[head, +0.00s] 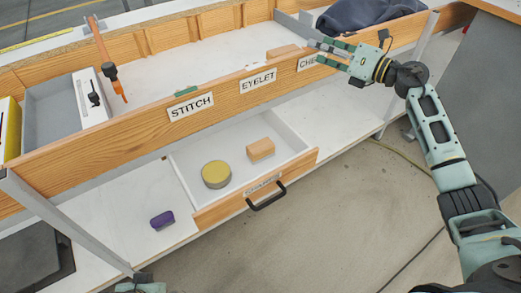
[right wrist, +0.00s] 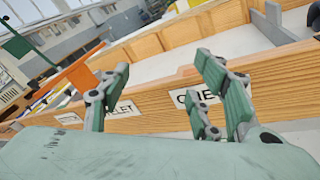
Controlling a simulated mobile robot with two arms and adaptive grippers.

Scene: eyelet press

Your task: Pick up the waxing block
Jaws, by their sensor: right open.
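No block is marked as the waxing block, so I cannot tell which one it is. A tan wooden block (head: 260,149) sits in the open drawer (head: 235,196), right of a round tin with a yellow top (head: 216,174). A similar tan block (head: 283,52) lies in the upper tray, left of my right gripper (head: 318,52). A purple block (head: 162,219) lies on the lower shelf, left of the drawer. My right gripper is open and empty near the right-hand label; its spread fingers show in the right wrist view (right wrist: 163,68). Only a bit of my left gripper (head: 140,286) shows at the bottom edge.
The long wooden tray front (head: 215,103) carries STITCH, EYELET and a partly hidden third label. An orange-handled tool (head: 110,71), a grey bin (head: 52,106) and a small green piece (head: 186,91) are at left. Dark cloth (head: 365,14) lies at back right. Floor in front is mostly clear.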

